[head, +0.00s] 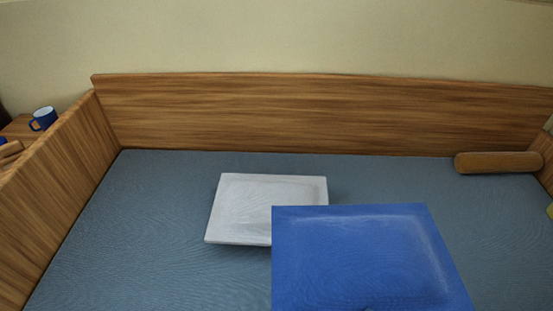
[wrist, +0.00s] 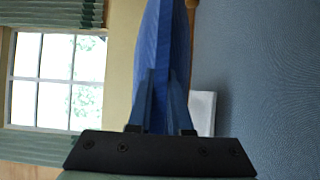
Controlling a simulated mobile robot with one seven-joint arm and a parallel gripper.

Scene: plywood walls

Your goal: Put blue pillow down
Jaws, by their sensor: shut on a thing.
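The blue pillow (head: 355,255) is square and fills the lower right of the head view, in front of the bed surface. In the wrist view the blue pillow (wrist: 160,45) shows edge-on between the fingers of my gripper (wrist: 160,95), which is shut on it. The wrist view shows a gap between the pillow and the blue-grey mattress (wrist: 260,60). The same mattress (head: 140,220) lies below and around the pillow in the head view.
A white pillow (head: 240,205) lies on the mattress, partly hidden by the blue one. A brown bolster (head: 497,162) lies at the back right. Wooden boards (head: 300,112) edge the bed at the back and sides. A blue mug (head: 43,118) stands beyond the left board. The left mattress is clear.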

